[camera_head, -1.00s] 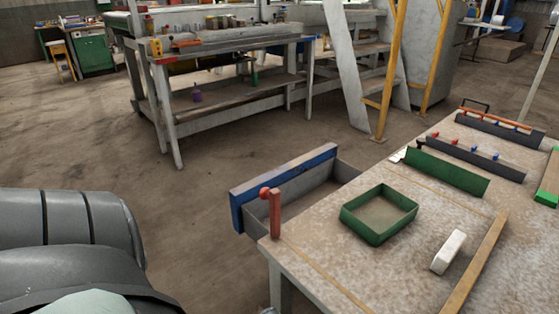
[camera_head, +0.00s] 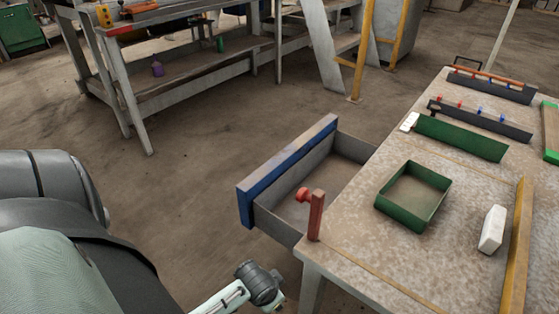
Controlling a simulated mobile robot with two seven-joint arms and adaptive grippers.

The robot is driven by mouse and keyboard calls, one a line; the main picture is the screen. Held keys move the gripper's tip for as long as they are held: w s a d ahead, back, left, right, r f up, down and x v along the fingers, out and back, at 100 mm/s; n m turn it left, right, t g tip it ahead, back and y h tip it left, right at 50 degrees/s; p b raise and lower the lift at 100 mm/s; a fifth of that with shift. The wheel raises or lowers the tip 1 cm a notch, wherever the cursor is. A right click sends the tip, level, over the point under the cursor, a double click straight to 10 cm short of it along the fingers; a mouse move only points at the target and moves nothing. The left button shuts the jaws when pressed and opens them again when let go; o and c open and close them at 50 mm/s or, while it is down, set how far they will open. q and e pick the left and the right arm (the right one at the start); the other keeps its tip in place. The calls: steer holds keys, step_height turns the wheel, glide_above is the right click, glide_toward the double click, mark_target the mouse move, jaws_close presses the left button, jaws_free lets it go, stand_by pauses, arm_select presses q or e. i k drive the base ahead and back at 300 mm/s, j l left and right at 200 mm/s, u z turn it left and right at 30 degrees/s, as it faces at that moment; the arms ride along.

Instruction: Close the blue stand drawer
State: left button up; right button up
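The blue stand drawer (camera_head: 290,172) is pulled out from the left side of the speckled worktable (camera_head: 400,255). Its blue front panel faces left, away from the table. Its grey box behind the panel is open at the top, and the part I see looks empty. A red post with a round knob (camera_head: 316,212) stands at the table corner and hides part of the drawer's near side. A pale arm link of mine with a dark joint shows at the bottom, short of the drawer and apart from it. No gripper fingers are visible.
A green tray (camera_head: 414,196), a white block (camera_head: 492,230) and a green plate (camera_head: 460,138) are on the worktable. Racks with red and blue knobs (camera_head: 480,118) stand farther back. The floor (camera_head: 190,190) left of the drawer is clear. A long workbench (camera_head: 190,80) stands beyond.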

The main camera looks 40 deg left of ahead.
mark_target(325, 158)
steer(key=j, duration=0.5)
steer(key=k+j+z, duration=0.1)
steer(key=j, duration=0.85)
steer(key=k+j+z, duration=0.1)
steer(key=j, duration=0.35)
steer(key=k+j, duration=0.15)
steer(key=j, duration=0.3)
steer(key=j+z, duration=0.1)
steer(key=j, duration=0.4)
steer(key=k+j, duration=0.15)
steer(key=j, duration=0.3)
steer(key=z, duration=0.05)
